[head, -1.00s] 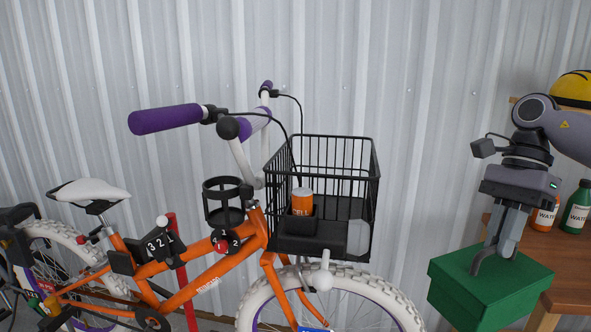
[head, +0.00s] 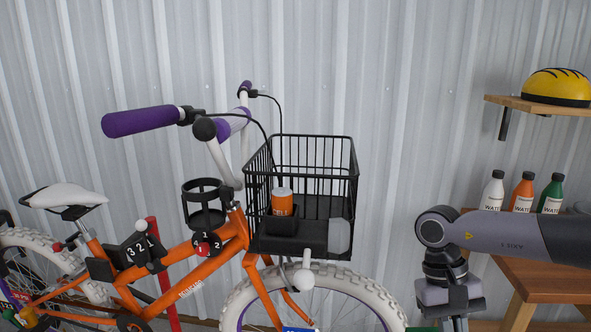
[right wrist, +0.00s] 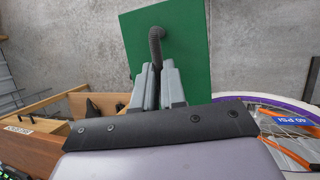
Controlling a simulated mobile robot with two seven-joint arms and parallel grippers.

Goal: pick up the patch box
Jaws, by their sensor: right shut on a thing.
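The patch box is a green box (right wrist: 189,55) with a dark curved handle (right wrist: 156,42) on its top. My right gripper (right wrist: 158,72) is shut on the handle, and the box hangs below it in the right wrist view. The floor shows around the box there. In the head view only a thin green sliver of the box (head: 422,329) shows at the bottom edge, beside my right wrist. The fingertips are cut off in that view. My left gripper is not in view.
An orange bicycle (head: 215,258) with a black wire basket (head: 325,170) stands left of my right arm. A wooden table (head: 550,285) with several bottles is at the right, below a shelf (head: 530,101) bearing a yellow helmet (head: 556,87). A corrugated wall is behind.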

